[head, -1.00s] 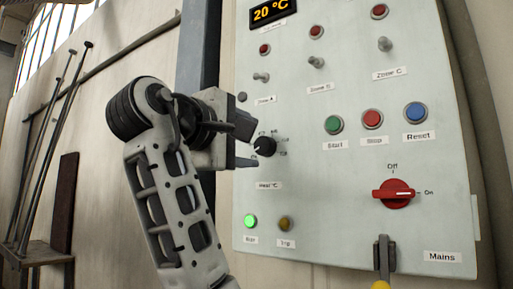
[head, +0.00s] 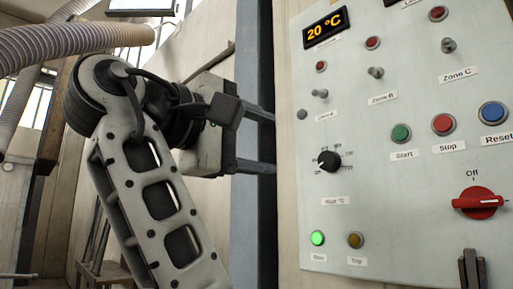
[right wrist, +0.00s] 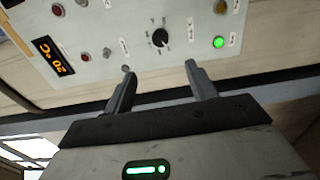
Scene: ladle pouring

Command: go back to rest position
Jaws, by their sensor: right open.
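My right gripper (head: 257,140) is open and empty. In the head view it is left of the control panel (head: 380,215), in front of the dark upright post, with its two fingers pointing right. The black heat knob (head: 329,161) on the panel is clear of the fingers, with a gap between. In the right wrist view the open fingers (right wrist: 158,85) point toward the panel, and the knob (right wrist: 160,38) shows beyond and between their tips. My left gripper is not in view.
The panel carries a 20 °C display (head: 325,25), a lit green lamp (head: 317,238), several buttons and toggles, and a red mains switch (head: 478,203). A dark bracket (head: 472,270) shows below that switch. A ribbed hose (head: 75,42) crosses the upper left. A post (head: 252,220) stands beside the panel.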

